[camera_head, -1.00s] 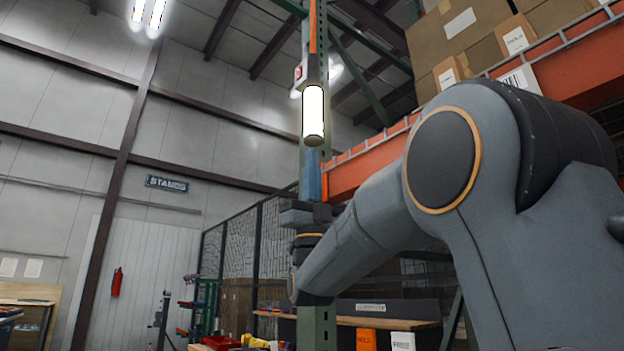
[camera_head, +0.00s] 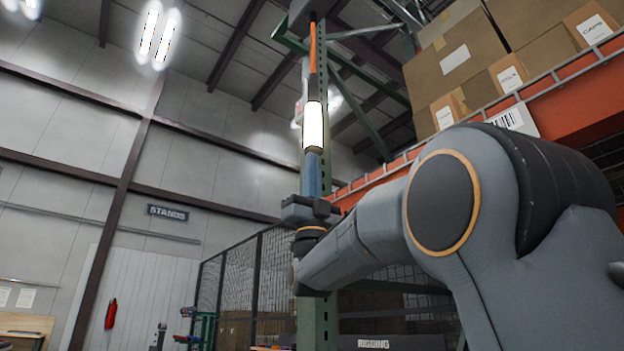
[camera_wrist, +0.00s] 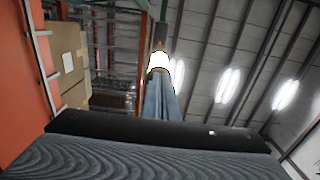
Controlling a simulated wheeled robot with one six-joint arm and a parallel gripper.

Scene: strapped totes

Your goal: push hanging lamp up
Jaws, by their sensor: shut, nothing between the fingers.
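The hanging lamp is a lit white cylinder (camera_head: 313,125) with a dark rim, below an orange rod (camera_head: 313,50) and a grey mount (camera_head: 307,12). In the wrist view the lamp (camera_wrist: 159,62) glows straight ahead, at the far end of my fingers. My gripper (camera_head: 312,156) points up with its blue-grey fingers shut and empty, right under the lamp's lower end. The gripper also shows in the wrist view (camera_wrist: 161,82). The fingertips appear to meet the lamp's bottom, but I cannot tell for sure whether they touch.
An orange rack beam (camera_head: 575,95) with cardboard boxes (camera_head: 470,62) on it is close on the right. A green post (camera_head: 318,318) stands behind my wrist. A mesh fence (camera_head: 240,280) is farther back. The space left of the lamp is open.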

